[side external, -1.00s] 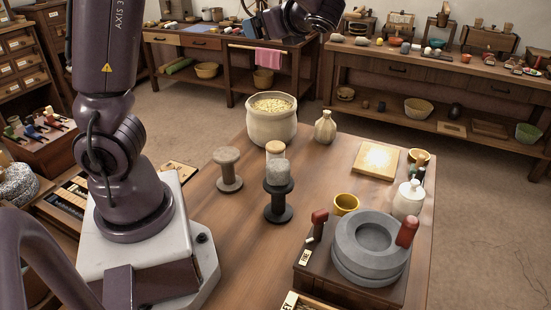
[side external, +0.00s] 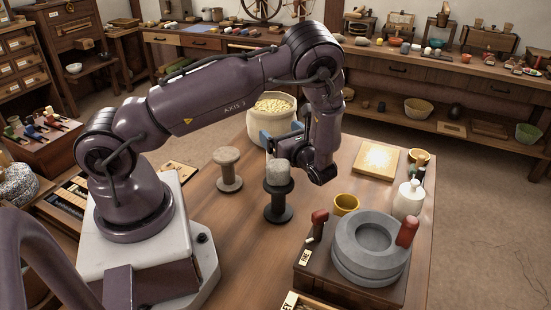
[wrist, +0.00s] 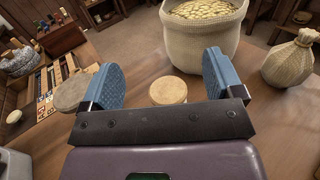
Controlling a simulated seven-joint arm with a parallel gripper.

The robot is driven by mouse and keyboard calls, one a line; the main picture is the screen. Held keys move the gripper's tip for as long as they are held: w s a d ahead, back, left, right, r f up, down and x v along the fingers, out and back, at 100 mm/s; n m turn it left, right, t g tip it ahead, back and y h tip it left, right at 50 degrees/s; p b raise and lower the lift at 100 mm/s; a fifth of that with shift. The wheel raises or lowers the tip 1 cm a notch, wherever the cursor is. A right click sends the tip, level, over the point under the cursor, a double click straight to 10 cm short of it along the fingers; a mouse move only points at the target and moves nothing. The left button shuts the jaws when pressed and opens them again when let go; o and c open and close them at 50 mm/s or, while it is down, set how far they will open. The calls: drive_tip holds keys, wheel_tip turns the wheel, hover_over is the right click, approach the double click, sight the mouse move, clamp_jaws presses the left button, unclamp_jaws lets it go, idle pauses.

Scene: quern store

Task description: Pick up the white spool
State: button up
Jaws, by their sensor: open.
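The round tan top of a spool (wrist: 168,90), which I take to be the white spool, shows between my fingers in the wrist view. Its body is hidden there, so I cannot confirm the colour. No contact shows. In the side view my gripper (side external: 270,142) hangs low behind the dark spool.
A pale grey-brown spool (side external: 228,170) stands to the left. A woven sack of grain (side external: 267,132) stands close behind my gripper, and a small tied sack (wrist: 290,60) beside it. A stone quern (side external: 368,250), yellow cup (side external: 346,204) and white jar (side external: 409,199) stand to the right.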

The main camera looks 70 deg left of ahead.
wheel_tip(320, 180, down, 6)
drive_tip(key=shift+a+f, duration=0.1)
drive_tip(key=shift+f, duration=0.05)
drive_tip(key=shift+s+a+r, duration=0.15)
drive_tip(key=shift+a+r, duration=0.05)
drive_tip(key=shift+a, duration=0.6)
drive_tip(key=shift+s+a, duration=0.1)
drive_tip(key=shift+a, duration=0.5)
drive_tip(key=c, duration=1)
